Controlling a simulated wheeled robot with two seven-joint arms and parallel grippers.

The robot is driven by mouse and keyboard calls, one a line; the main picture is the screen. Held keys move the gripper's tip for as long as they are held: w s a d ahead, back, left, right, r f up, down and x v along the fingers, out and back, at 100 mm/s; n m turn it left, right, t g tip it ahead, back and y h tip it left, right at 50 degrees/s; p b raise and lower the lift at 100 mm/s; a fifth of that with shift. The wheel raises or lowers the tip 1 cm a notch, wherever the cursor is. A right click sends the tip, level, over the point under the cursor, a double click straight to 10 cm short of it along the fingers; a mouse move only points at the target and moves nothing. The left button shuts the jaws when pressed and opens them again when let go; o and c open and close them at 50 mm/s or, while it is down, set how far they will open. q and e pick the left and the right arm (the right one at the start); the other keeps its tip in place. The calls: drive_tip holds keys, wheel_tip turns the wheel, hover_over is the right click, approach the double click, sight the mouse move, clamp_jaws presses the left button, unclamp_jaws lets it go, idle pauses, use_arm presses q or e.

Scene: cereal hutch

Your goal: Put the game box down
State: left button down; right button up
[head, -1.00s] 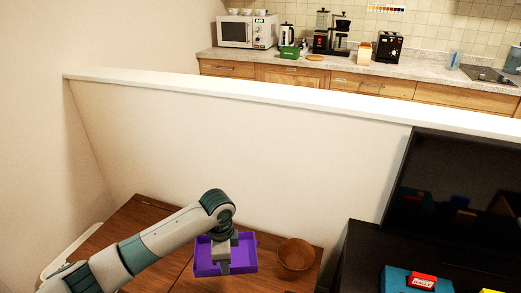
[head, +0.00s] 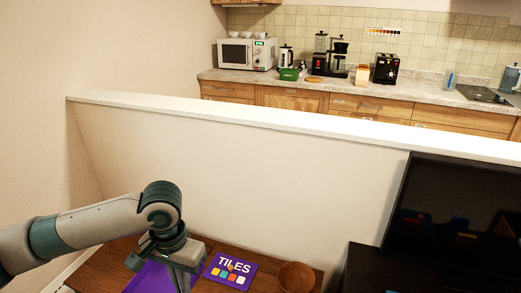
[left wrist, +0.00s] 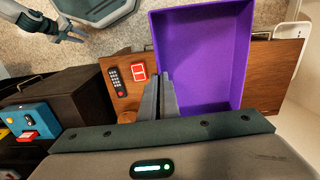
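A purple open box (head: 150,279), the game box by its look, is at the lower left of the head view, partly hidden by my left arm. It fills the upper middle of the left wrist view (left wrist: 205,60), its empty inside showing. My left gripper (left wrist: 160,93) has its fingers close together on the box's side wall; it shows in the head view too (head: 183,262). A flat purple panel marked TILES (head: 230,270) lies on the brown table, right of the gripper. My right gripper (left wrist: 70,33) is small in the left wrist view; its opening is unclear.
A brown bowl (head: 295,277) stands right of the TILES panel. A remote (left wrist: 118,82) and a red item (left wrist: 138,72) lie on the wooden table (left wrist: 120,62). A white-topped half wall (head: 250,105) rises behind. A dark screen (head: 455,215) stands at right.

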use_arm(q)
drive_tip(key=s+a+r+n, duration=0.1)
drive_tip(key=s+r+n, duration=0.1)
drive_tip(key=s, duration=0.1)
drive_tip(key=s+a+r+n, duration=0.1)
drive_tip(key=shift+s+a+n, duration=0.25)
drive_tip(key=shift+a+n, duration=0.05)
drive_tip(key=shift+a, duration=0.05)
drive_tip(key=shift+d, duration=0.1)
idle(0.8)
